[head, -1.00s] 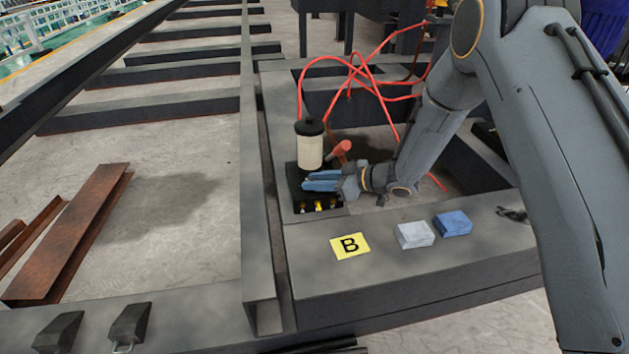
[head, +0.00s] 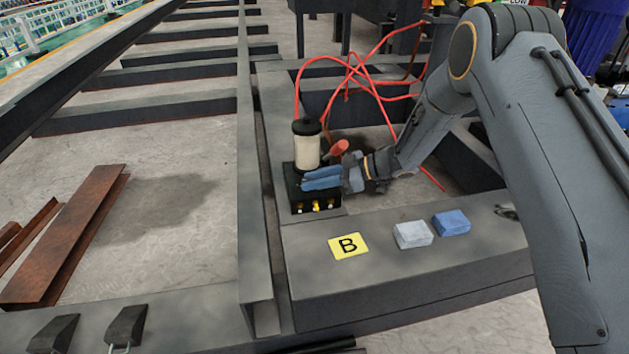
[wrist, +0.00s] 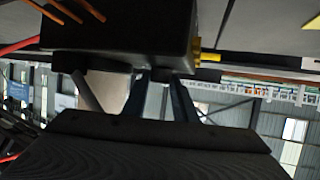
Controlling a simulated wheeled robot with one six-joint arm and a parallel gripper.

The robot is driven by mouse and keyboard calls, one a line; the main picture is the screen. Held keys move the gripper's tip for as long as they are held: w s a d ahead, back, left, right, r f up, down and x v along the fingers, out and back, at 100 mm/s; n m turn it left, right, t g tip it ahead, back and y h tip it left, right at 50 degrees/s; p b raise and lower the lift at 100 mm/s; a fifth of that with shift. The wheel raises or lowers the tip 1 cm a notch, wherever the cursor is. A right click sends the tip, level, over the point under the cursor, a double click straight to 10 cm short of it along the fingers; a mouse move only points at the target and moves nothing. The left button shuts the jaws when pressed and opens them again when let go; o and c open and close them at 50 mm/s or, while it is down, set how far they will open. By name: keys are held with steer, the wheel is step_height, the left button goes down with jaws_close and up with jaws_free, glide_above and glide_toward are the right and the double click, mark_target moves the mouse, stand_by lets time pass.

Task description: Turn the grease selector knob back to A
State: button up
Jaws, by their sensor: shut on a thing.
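The black grease block (head: 298,201) sits on the dark steel beam, with brass-yellow fittings (head: 316,206) along its front. A pale reservoir with a black cap (head: 306,152) stands on it, and a red-orange handle (head: 339,148) rises behind. My gripper (head: 308,182) reaches in from the right, its blue fingers at the block. The wrist view shows the fingers (wrist: 160,82) meeting the underside of the dark block (wrist: 120,35) as seen there. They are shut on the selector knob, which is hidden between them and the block. Its pointer and any A mark cannot be seen.
A yellow card marked B (head: 348,246) lies on the beam in front. A pale block (head: 413,234) and a blue block (head: 452,223) lie to its right. Red hoses (head: 350,75) loop behind the reservoir. Rusty angle steel (head: 70,240) lies on the floor at left.

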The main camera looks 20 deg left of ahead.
steer(key=o, duration=1)
steer(key=shift+a+r, duration=0.1)
steer(key=shift+o, duration=0.2)
steer(key=p+v, duration=0.2)
steer(key=v, duration=0.5)
steer(key=shift+d+r, duration=0.1)
steer(key=shift+d, duration=0.25)
steer(key=shift+w+d, duration=0.1)
steer(key=shift+d, duration=0.05)
